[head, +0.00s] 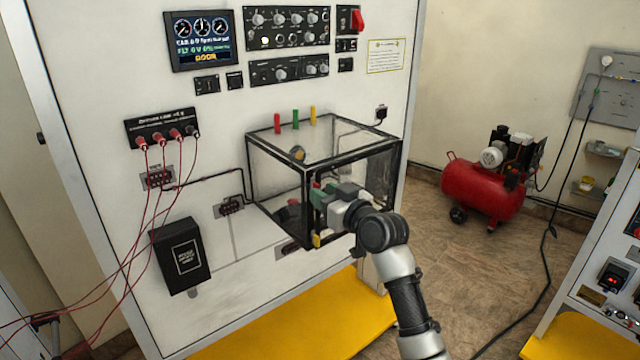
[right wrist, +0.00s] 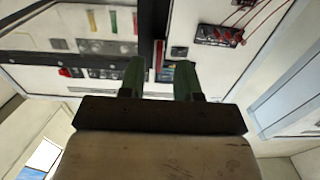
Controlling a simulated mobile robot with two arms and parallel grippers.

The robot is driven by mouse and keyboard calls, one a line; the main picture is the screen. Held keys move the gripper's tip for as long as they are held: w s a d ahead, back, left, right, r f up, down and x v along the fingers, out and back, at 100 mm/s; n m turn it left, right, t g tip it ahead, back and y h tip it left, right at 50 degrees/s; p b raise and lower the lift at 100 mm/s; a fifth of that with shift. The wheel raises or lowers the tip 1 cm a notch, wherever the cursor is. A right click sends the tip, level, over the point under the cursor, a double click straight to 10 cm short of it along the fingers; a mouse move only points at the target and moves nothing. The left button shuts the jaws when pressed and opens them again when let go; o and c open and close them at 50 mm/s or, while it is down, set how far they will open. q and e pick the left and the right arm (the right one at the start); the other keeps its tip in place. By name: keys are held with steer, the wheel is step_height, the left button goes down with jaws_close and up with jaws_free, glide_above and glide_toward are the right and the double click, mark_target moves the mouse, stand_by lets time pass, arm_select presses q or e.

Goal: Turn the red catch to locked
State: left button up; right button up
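My right gripper (head: 316,197) reaches in from the lower right, at the front left edge of the clear box with a black frame (head: 307,220). In the right wrist view its two green fingers (right wrist: 160,78) stand apart, with a gap between them. A small dark red piece (right wrist: 158,58), which looks like the red catch, shows in that gap, by the black frame edge. I cannot tell if the fingers touch it or which way it is turned. In the head view the gripper largely hides it. My left gripper is not in view.
Red cables hang from a terminal block (head: 161,128) at left. A red compressor (head: 484,190) stands on the floor.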

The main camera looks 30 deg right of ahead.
steer(key=shift+w, duration=0.85)
steer(key=shift+c, duration=0.2)
jaws_close()
